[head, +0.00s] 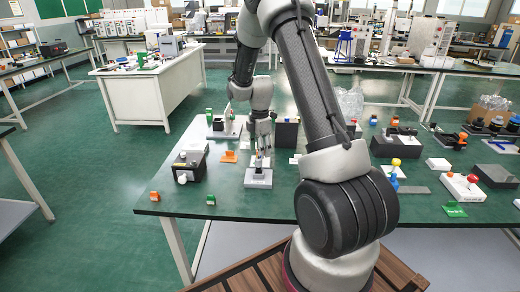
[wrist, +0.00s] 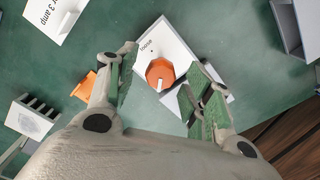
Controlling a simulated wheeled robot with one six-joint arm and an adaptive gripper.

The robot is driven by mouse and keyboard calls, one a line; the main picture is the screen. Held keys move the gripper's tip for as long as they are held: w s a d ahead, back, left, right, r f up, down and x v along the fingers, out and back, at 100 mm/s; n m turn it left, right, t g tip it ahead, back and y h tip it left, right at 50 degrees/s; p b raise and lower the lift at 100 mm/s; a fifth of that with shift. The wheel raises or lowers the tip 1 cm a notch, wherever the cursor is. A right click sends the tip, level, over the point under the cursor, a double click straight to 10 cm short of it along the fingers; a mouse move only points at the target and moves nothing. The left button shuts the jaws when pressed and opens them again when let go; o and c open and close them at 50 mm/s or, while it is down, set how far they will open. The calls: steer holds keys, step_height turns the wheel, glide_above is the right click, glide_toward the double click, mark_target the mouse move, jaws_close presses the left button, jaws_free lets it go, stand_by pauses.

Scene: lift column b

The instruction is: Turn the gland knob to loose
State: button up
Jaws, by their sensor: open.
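The gland knob (wrist: 158,68) is an orange, many-sided knob on a white plate (wrist: 176,38) in the wrist view. The word "loose" and a small dot are on the plate above the knob, toward its upper left. A white pointer line on the knob points down, away from that word. My gripper (wrist: 161,72) is open, with one finger left of the knob and one right of it; I cannot tell whether either touches. In the head view my gripper (head: 262,157) is over the light base (head: 258,181) and hides the knob.
A black box with a white knob (head: 188,166) stands left of the base. An orange piece (head: 229,156) lies close by, also in the wrist view (wrist: 86,86). Dark boxes stand behind and to the right. The green table (head: 225,196) is mostly bare in front.

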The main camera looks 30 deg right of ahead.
steer(key=shift+c, duration=0.3)
steer(key=c, duration=1)
steer(key=shift+o, duration=0.2)
steer(key=shift+m, duration=0.4)
steer(key=m, duration=0.4)
steer(key=shift+m, duration=0.4)
steer(key=m, duration=0.6)
steer(key=shift+w, duration=0.1)
steer(key=m, duration=0.7)
steer(key=shift+d+m, duration=0.1)
steer(key=shift+m, duration=0.2)
steer(key=m, duration=0.6)
steer(key=shift+m, duration=0.3)
